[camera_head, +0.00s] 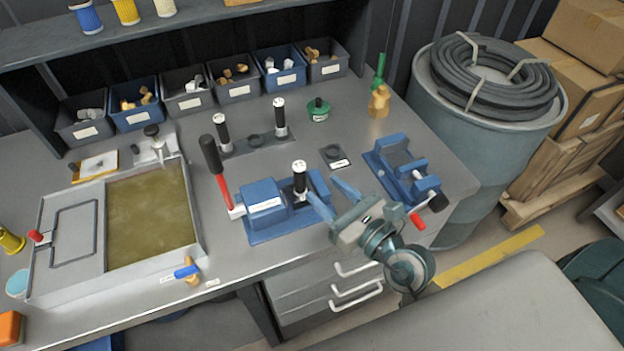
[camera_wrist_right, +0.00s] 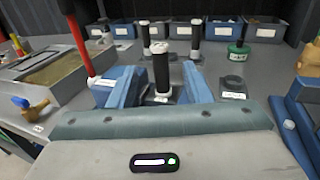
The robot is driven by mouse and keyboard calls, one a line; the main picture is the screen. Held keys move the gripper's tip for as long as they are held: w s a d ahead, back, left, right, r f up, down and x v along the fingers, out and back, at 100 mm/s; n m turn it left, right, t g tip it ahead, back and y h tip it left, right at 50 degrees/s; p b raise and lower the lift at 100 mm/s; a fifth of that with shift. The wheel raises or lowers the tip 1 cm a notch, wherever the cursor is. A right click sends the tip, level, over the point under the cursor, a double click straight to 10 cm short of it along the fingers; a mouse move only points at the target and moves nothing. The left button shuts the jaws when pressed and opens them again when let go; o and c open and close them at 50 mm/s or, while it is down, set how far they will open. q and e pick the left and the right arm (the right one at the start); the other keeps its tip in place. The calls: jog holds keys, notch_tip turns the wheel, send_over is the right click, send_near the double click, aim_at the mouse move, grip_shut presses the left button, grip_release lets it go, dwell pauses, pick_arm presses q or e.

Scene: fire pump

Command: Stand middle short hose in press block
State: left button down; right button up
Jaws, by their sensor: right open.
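The middle short hose (camera_head: 300,180), black with a white top, stands upright at the blue press block (camera_head: 268,208). The hose rack (camera_head: 250,146) behind holds a short hose (camera_head: 222,132) on the left and another (camera_head: 280,118) on the right; its middle place (camera_head: 254,140) is empty. My right gripper (camera_head: 331,198) is open just to the right and front of the middle hose. In the right wrist view the hose (camera_wrist_right: 161,72) shows between the open fingers (camera_wrist_right: 161,86), with no visible contact. The hose's foot is partly hidden. My left gripper is not in view.
The press has a red lever with a black grip (camera_head: 210,155). A blue vise (camera_head: 405,170) stands at the right, a murky water tank (camera_head: 195,225) at the left. Bins (camera_head: 187,103) line the back. A small dark ring piece (camera_head: 333,154) lies behind the gripper.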

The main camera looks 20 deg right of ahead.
jog(key=shift+v, duration=1.6)
